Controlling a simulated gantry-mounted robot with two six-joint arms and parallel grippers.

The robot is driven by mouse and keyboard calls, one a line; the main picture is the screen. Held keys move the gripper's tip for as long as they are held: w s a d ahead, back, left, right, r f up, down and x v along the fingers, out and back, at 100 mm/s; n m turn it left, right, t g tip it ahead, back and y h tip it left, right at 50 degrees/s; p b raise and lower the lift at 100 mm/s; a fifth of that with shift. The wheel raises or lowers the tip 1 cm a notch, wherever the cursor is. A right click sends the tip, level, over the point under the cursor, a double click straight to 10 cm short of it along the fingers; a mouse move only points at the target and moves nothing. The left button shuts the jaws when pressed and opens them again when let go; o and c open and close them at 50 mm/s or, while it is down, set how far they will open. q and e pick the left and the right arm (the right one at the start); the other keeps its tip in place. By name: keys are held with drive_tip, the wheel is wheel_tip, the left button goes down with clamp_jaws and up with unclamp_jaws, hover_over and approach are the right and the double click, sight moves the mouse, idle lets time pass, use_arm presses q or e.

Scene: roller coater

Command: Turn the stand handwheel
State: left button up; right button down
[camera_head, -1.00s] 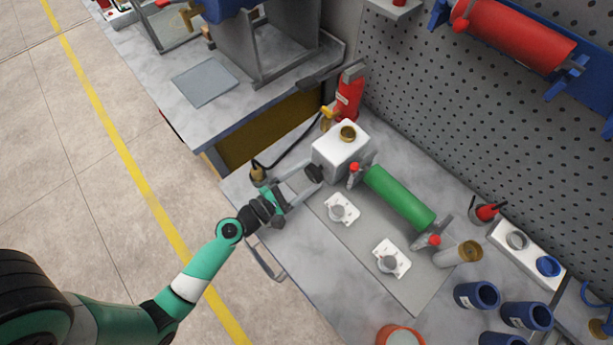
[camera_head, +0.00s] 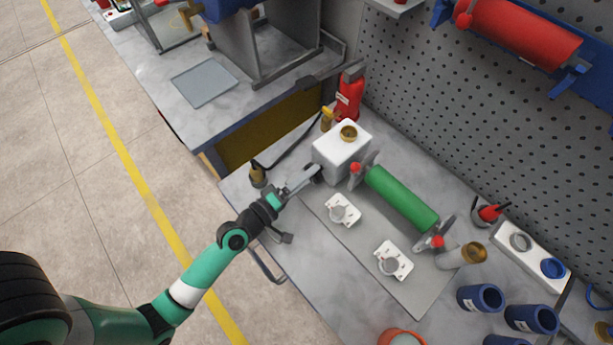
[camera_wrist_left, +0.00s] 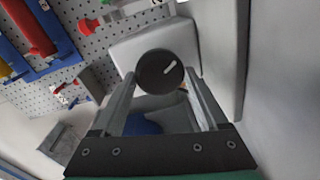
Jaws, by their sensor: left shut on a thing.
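The stand handwheel is a black round knob (camera_wrist_left: 160,70) with a white pointer mark, on the side of a white box (camera_head: 338,160). In the wrist view it sits between the fingertips of my left gripper (camera_wrist_left: 158,78), one finger on each side. In the head view my left gripper (camera_head: 314,174) reaches the box's left face and is shut on the knob, which is mostly hidden there. The white mark points up and to the right in the wrist view. My right gripper is not in view.
Right of the box, a green roller (camera_head: 401,199) lies on a stand, with two small white dial units (camera_head: 343,210) (camera_head: 393,260) in front. A brass-coloured fitting (camera_head: 257,175) stands left of my gripper. Blue cups (camera_head: 479,298) stand at the lower right. Bare bench (camera_head: 330,275) lies in front.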

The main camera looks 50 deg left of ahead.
use_arm(q)
drive_tip(key=m, duration=0.4)
drive_tip(key=shift+r+m+y+b, duration=0.15)
drive_tip(key=shift+m+y+b, duration=0.15)
drive_tip(key=shift+b, duration=0.05)
idle(0.4)
drive_tip(key=o, duration=1.3)
drive_tip(key=shift+s, duration=0.1)
